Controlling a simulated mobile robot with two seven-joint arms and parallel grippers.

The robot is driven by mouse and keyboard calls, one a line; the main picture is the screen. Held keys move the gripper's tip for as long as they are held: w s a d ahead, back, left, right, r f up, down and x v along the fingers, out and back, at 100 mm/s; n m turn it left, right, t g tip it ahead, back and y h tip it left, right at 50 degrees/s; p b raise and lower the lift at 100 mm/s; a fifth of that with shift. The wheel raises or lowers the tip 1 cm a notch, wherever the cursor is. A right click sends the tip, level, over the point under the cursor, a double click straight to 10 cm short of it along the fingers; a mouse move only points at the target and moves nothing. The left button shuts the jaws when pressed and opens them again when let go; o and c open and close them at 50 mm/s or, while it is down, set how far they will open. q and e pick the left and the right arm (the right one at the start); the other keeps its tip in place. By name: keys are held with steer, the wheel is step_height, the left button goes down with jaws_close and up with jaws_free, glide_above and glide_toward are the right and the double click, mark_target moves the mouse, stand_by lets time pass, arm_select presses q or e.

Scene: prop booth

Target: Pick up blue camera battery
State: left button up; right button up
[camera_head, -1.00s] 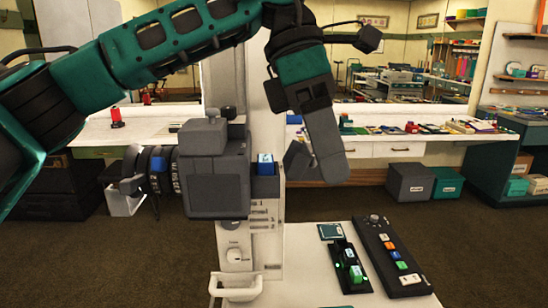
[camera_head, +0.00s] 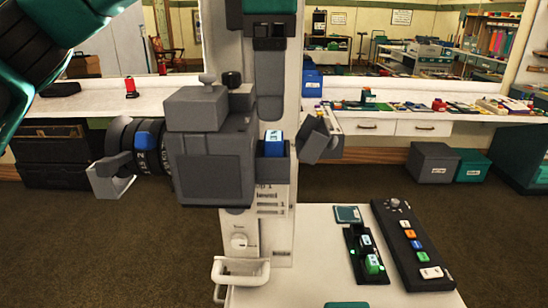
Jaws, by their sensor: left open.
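The blue camera battery (camera_head: 273,147) sits upright in a grey compartment at the right side of the dark grey camera (camera_head: 212,158). Its blue sides and pale top label show above the compartment's rim. A tilted grey flap (camera_head: 320,140) stands out to the right of the compartment. My left gripper (camera_head: 270,115) points straight down in line with the battery, its fingertips a little above the battery's top in the picture. It is open and empty. I see it edge-on, so one finger hides the other. My right gripper is not in view.
A white table (camera_head: 305,240) in front holds a black dock (camera_head: 352,242) with green-topped blocks and a dark button panel (camera_head: 415,250). A white pillar stands behind the camera. A counter with clutter (camera_head: 420,112) and storage boxes (camera_head: 433,162) lie farther back.

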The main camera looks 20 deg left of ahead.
mark_target(274, 136)
arm_select(q)
steer(key=shift+w+f+b, duration=0.2)
steer(key=shift+f+b, duration=0.25)
steer(key=shift+f, duration=2.25)
steer(key=shift+c, duration=0.5)
steer(key=c, duration=1.1)
